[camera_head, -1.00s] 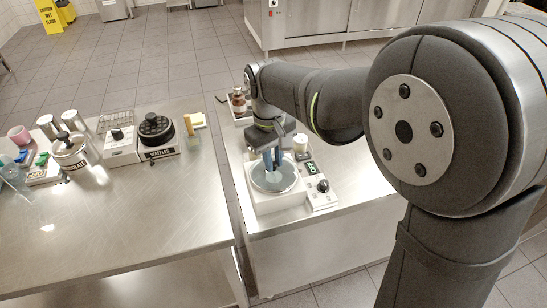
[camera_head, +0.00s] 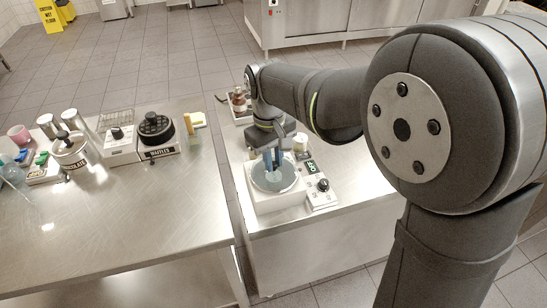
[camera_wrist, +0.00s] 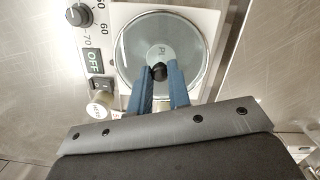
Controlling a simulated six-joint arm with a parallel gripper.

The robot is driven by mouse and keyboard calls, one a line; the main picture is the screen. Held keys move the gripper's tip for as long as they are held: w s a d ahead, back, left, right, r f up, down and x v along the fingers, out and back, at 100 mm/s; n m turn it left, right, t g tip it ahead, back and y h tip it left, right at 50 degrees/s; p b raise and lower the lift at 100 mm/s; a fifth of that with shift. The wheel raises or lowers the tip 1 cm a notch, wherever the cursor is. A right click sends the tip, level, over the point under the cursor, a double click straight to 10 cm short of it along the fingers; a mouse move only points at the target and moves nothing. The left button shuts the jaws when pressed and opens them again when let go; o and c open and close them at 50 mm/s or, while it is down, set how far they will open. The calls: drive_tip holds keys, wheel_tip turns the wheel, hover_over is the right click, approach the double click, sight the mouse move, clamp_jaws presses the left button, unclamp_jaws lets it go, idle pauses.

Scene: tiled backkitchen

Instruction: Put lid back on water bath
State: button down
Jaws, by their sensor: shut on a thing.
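The water bath (camera_head: 277,204) is a white box with a control panel, standing on the right-hand steel counter. Its round glass lid (camera_head: 289,182) lies over the round opening, and it also shows in the wrist view (camera_wrist: 133,52) with a pale disc and a dark knob at its middle. My gripper (camera_head: 273,165) reaches down from above with blue fingers. In the wrist view my gripper (camera_wrist: 159,74) is shut on the lid's dark knob (camera_wrist: 159,72). The lid looks centred in the bath's top; whether it rests fully on the rim I cannot tell.

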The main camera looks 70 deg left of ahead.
drive_tip(key=c, duration=0.8)
unclamp_jaws()
drive_tip(key=shift+r, duration=3.5)
drive_tip(key=shift+c, duration=0.4)
clamp_jaws()
